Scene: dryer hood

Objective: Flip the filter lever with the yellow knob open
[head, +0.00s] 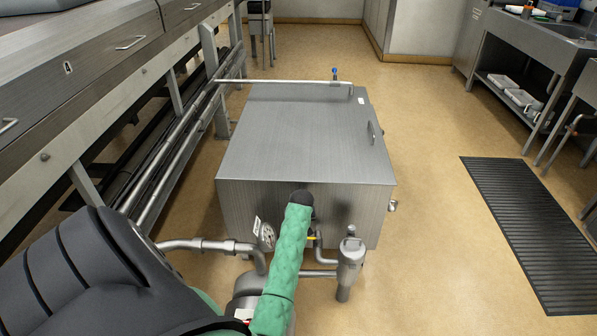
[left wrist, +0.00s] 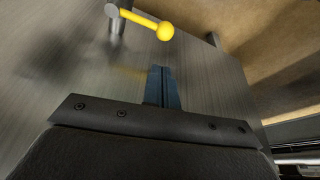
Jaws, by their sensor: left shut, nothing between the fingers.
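The yellow knob (left wrist: 165,31) sits at the end of a short yellow lever (left wrist: 138,18) at the top of the left wrist view. The lever's other end joins a grey metal pipe or post (left wrist: 115,22). My left gripper (left wrist: 162,72) shows its two blue fingers pressed together with nothing between them. Its tips are below the knob in the picture and apart from it. In the head view my green-sleeved left arm covers much of the area; a small yellow piece (head: 312,238) peeks out beside it. My left fingers are hidden there, and my right gripper is out of view.
A steel box (head: 300,135) stands on the tan floor. A gauge (head: 266,234), pipes and a metal filter housing (head: 351,252) are at its near side. A long steel machine (head: 75,75) runs along the left. A black mat (head: 535,225) lies on open floor at right.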

